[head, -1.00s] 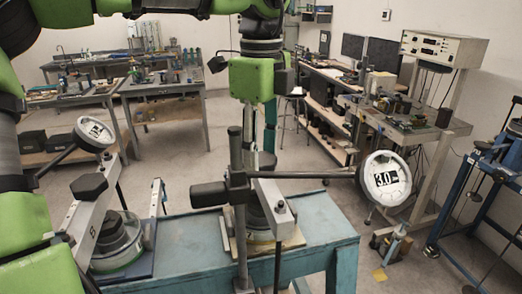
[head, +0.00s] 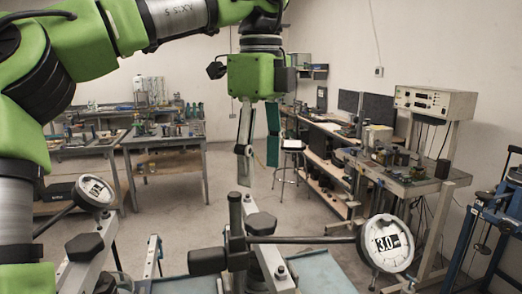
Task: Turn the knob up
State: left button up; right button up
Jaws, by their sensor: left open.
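Two lever frames stand on the blue bench in the head view. The middle one has a black hexagonal knob (head: 261,224) on a grey arm, beside an upright post. The left frame has a similar black knob (head: 84,246) and a tilted dial (head: 95,192). My left gripper (head: 256,158) hangs pointing down above and behind the middle knob, apart from it. Its fingers are open with nothing between them. My right gripper is not seen.
The blue bench (head: 325,272) fills the lower middle. A side bench with an instrument box (head: 436,103) stands at right, beside a blue stand (head: 497,205). Workbenches (head: 165,145) stand at the back left. The floor between is clear.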

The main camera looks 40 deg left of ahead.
pick_arm(q)
jog(key=shift+r, duration=1.05)
